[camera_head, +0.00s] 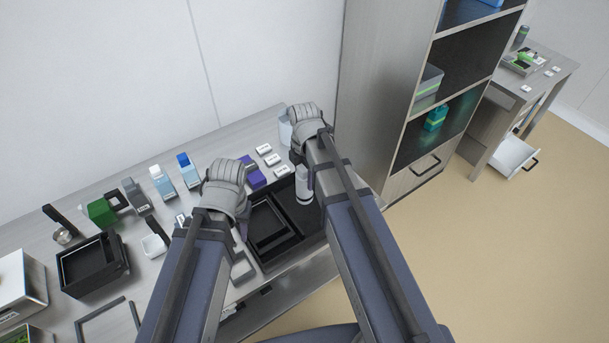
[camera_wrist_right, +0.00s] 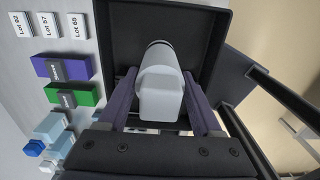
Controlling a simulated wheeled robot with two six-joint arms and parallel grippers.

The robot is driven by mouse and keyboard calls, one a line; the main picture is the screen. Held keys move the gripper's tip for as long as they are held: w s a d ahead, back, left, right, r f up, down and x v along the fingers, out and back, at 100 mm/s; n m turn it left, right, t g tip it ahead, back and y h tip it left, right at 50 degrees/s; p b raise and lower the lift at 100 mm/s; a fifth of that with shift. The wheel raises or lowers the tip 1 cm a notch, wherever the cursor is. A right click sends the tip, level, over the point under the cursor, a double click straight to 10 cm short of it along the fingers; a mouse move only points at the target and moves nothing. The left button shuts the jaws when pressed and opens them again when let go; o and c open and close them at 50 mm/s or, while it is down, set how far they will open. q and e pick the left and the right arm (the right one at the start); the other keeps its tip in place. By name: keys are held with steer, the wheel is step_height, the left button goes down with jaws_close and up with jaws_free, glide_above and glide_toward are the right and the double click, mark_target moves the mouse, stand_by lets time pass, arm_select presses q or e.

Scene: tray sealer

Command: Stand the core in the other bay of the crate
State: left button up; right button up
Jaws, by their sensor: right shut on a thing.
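The core is a pale, rounded piece with a dark band at its far end. In the right wrist view the core (camera_wrist_right: 160,85) sits between the two purple-sided fingers of my right gripper (camera_wrist_right: 160,112), which is shut on it. In the head view the core (camera_head: 304,188) shows below my right gripper (camera_head: 306,135), at the crate's right side. The black crate (camera_head: 262,262) has an empty-looking bay left of the core. The crate wall (camera_wrist_right: 108,30) surrounds the core's far end; whether it touches the floor is unclear. My left gripper (camera_head: 226,188) is left of the crate, fingertips hidden.
Purple and green boxes (camera_wrist_right: 73,95) and lot cards (camera_wrist_right: 50,25) stand beside the crate. A pale cylinder (camera_head: 285,130) is behind my right gripper. A tall cabinet (camera_head: 385,90) rises close to the right. A black tray (camera_head: 92,265) lies at the left.

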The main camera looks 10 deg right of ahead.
step_height(320, 180, down, 7)
steer(key=b, duration=0.6)
steer(key=shift+f+b, duration=0.15)
steer(key=shift+b, duration=0.15)
steer(key=shift+f, duration=0.2)
stand_by(0.6)
steer(key=o, duration=1.5)
steer(key=shift+c, duration=0.5)
steer(key=shift+c, duration=1.1)
steer(key=shift+r, duration=0.1)
steer(key=shift+r+p, duration=3.35)
steer(key=shift+r, duration=0.1)
